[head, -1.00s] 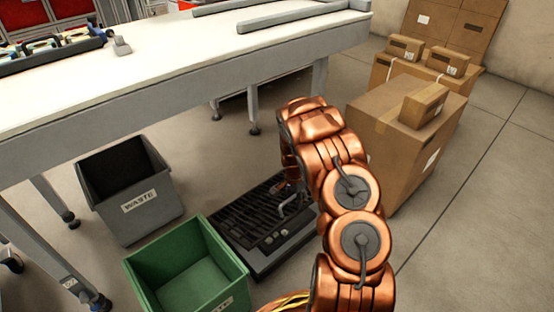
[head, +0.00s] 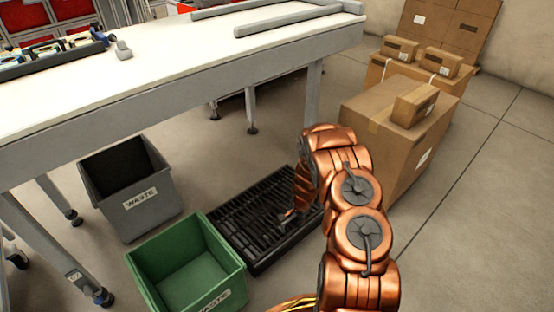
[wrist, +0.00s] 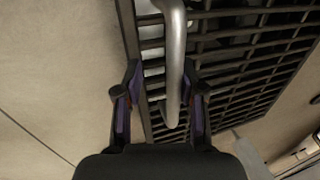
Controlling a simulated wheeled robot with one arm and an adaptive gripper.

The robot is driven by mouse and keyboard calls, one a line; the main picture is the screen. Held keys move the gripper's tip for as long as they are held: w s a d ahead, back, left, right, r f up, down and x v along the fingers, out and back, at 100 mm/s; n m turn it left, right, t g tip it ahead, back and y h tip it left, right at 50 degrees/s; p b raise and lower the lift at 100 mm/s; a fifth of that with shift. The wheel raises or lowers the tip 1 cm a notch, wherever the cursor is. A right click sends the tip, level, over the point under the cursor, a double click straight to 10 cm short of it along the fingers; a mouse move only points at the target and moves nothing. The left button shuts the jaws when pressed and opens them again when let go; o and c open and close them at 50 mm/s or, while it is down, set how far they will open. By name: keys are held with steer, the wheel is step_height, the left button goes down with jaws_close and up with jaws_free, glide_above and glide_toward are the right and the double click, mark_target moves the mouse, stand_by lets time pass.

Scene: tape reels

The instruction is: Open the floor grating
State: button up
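The dark slatted floor grating (head: 250,215) lies on the floor between the green bin and the large box and looks flat in the head view. In the wrist view its slats (wrist: 235,70) fill the upper right, with pale shapes showing through some gaps. Its silver bar handle (wrist: 176,60) runs down between my fingers. My gripper (wrist: 163,85) is open around the handle, with the bar nearer the right finger and a gap on the left. In the head view my gripper (head: 288,215) is small and partly hidden by my arm over the grating's right part.
A green waste bin (head: 190,265) stands close against the grating's left side. A grey waste bin (head: 130,190) is behind it. A white-topped table (head: 170,75) stands over the back. Cardboard boxes (head: 385,135) stand at the right. Floor at the lower right is clear.

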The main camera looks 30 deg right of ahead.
steer(key=shift+f, duration=0.3)
steer(key=s+a+r+n+p, duration=0.1)
steer(key=a+r+p, duration=0.3)
steer(key=r, duration=1)
steer(key=s+a+r+n+y+p, duration=0.1)
steer(key=a+r+p, duration=0.4)
steer(key=r, duration=1)
steer(key=s+a+r+n+p, duration=0.3)
steer(key=r+p, duration=0.4)
steer(key=r, duration=0.7)
steer(key=shift+a+r+n+g+y, duration=0.35)
steer(key=shift+a+n, duration=0.25)
steer(key=shift+a, duration=0.2)
steer(key=shift+c, duration=0.2)
